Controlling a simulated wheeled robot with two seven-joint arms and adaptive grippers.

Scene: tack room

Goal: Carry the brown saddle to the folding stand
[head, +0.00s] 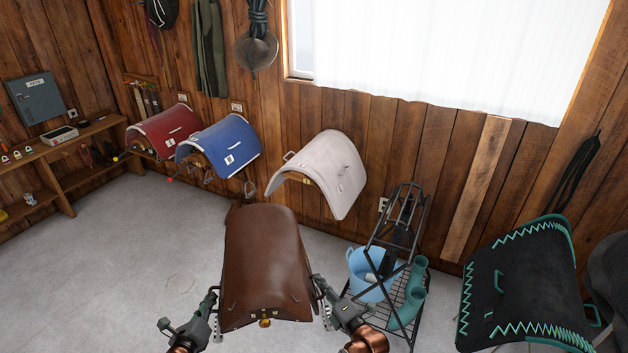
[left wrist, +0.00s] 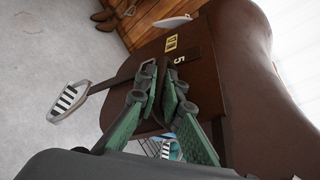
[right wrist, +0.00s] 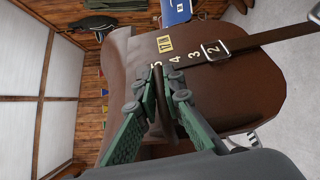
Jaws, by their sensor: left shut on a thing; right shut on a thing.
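The brown saddle (head: 262,255) hangs level in front of me, held between both arms above the grey floor.
Floor at left is clear.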

